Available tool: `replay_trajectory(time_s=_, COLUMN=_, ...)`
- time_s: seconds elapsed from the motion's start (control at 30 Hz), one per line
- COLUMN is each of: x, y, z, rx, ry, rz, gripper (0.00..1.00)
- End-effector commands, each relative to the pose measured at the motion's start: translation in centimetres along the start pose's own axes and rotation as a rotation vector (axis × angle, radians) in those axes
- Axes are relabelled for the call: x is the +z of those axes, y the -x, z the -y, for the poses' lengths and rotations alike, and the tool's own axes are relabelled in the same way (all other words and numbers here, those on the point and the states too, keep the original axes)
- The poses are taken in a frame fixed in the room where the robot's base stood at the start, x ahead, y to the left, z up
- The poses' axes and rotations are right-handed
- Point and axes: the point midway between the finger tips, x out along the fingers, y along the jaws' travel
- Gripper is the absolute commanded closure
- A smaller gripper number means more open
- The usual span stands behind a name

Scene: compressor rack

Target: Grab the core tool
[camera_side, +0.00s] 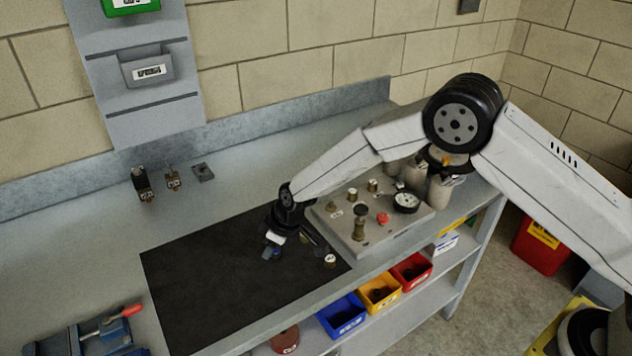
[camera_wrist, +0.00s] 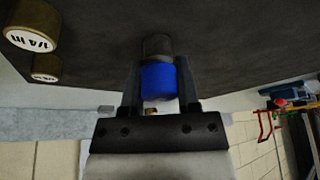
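In the wrist view a small cylinder with a bright blue end (camera_wrist: 158,82) and a dark upper part sits between the fingers of my gripper (camera_wrist: 158,90). I take it to be the core tool, though no label shows. The fingers lie close along both sides of the blue part; I cannot tell whether they press on it. In the side view my gripper (camera_side: 272,250) points down low over the dark mat (camera_side: 205,275), near its right part. A small blue bit shows at the fingertips there, and the rest of the tool is hidden.
A brass fitting (camera_side: 330,261) stands on the mat's right side; two labelled fittings (camera_wrist: 32,25) show in the wrist view. A panel with a gauge (camera_side: 405,202) and knobs lies right of my gripper. A blue vise (camera_side: 85,338) is at lower left. The mat's left is clear.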

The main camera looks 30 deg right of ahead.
Motion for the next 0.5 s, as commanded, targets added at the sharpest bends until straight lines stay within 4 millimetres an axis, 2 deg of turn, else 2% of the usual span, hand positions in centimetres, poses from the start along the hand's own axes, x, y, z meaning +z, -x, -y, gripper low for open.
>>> replay_trajectory(time_s=0.5, x=-0.29, y=0.57, z=-0.02, rx=0.001, ry=0.0, rz=-0.002, gripper=1.0)
